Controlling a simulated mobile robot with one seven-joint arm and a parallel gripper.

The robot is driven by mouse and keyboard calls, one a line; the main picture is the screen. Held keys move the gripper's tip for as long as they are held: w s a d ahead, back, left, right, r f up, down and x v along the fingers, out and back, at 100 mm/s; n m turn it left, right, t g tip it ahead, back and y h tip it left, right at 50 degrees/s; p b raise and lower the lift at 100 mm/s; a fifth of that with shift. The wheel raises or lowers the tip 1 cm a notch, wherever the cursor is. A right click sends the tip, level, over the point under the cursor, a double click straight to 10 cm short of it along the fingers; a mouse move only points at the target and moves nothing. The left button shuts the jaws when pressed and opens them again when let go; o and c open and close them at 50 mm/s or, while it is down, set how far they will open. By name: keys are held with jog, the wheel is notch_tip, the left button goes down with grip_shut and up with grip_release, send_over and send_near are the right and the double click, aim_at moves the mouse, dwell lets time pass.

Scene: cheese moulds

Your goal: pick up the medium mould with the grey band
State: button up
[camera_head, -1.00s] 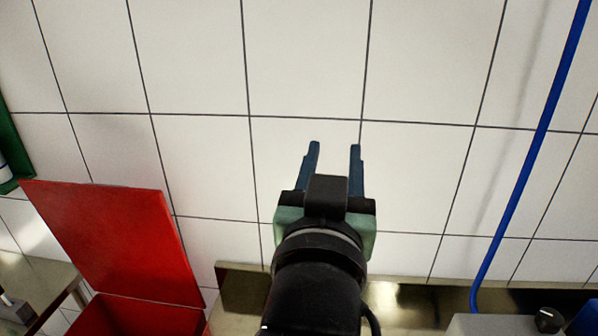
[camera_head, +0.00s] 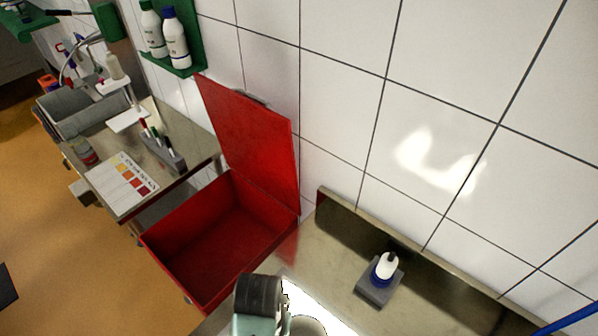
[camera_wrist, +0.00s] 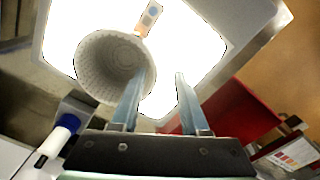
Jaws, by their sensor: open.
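A round, whitish-grey mould (camera_wrist: 112,65) with a ribbed inner wall stands on a bright white surface (camera_wrist: 185,40) in the wrist view. I look into its open mouth. No grey band can be made out. A similar round rim (camera_head: 308,326) is cut off at the bottom of the head view. My gripper (camera_wrist: 162,76) is open, with nothing between its two blue-grey fingers. The left finger overlaps the mould's right edge in the picture; I cannot tell whether they touch. The fingers do not show in the head view.
A white-capped blue item (camera_head: 384,268) stands on a grey block (camera_head: 372,292) on the steel counter (camera_head: 335,240). A red open bin (camera_head: 215,240) with raised lid is left. A small strip with blue and orange patches (camera_wrist: 149,17) lies beside the mould.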

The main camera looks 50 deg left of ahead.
jog(key=f, duration=0.1)
jog(key=f+p, duration=0.1)
jog(key=f, duration=0.3)
jog(key=shift+w+d, duration=0.2)
jog(key=shift+w, duration=0.15)
jog(key=shift+f, duration=0.65)
grip_shut()
dwell(0.7)
